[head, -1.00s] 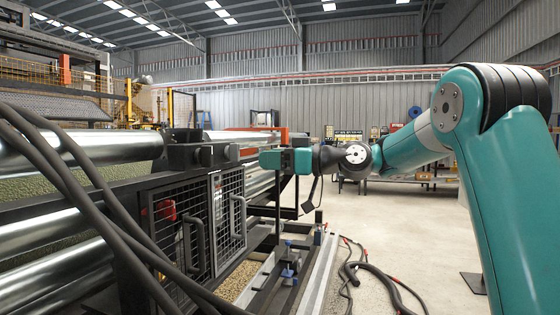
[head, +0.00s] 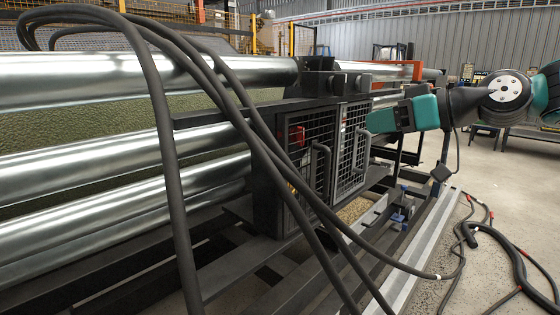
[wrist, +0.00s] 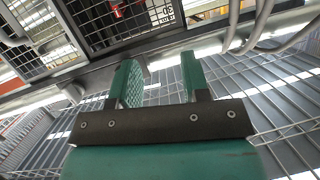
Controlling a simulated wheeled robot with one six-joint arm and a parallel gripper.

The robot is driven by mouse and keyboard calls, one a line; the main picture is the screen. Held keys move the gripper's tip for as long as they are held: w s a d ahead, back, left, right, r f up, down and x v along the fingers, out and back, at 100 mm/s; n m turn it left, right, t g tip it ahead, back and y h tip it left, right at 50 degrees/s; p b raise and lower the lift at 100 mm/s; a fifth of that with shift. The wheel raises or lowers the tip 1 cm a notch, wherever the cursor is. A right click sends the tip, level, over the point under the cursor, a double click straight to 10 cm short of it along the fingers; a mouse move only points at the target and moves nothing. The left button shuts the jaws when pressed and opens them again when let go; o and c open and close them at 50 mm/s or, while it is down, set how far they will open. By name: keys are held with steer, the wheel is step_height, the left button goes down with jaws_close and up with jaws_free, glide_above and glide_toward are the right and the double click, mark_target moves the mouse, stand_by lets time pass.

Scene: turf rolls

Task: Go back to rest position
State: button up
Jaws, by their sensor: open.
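My gripper (wrist: 160,82) shows in the wrist view with its two green fingers apart and nothing between them. In the head view my gripper (head: 385,119) is at the right, its fingers pointing left toward the caged box (head: 345,150) beside the rollers. From the head view I cannot tell the gap between the fingers and the mesh. The mesh of the box (wrist: 112,20) also shows at the top of the wrist view, beyond the fingertips.
Large shiny rollers (head: 110,150) with green turf between them fill the left side. Black cables (head: 225,110) hang across the front, and hoses (head: 490,240) lie on the floor at right. The grey floor (head: 500,180) is open behind them.

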steer(key=s+a+f+g+h, duration=0.25)
steer(key=s+a+f, duration=0.2)
steer(key=s, duration=0.35)
steer(key=s+a+f+g+h, duration=0.1)
steer(key=s+a+f+g, duration=0.3)
steer(key=s, duration=0.4)
steer(key=s+d+f+m+g+h+p, duration=0.1)
steer(key=s+d+f+h, duration=0.15)
steer(key=s, duration=0.45)
steer(key=s+d+f+m+g+h, duration=0.1)
steer(key=s+f, duration=0.3)
steer(key=s, duration=0.2)
step_height(320, 180, up, 27)
steer(key=p, duration=2.7)
steer(key=shift+w+a, duration=0.3)
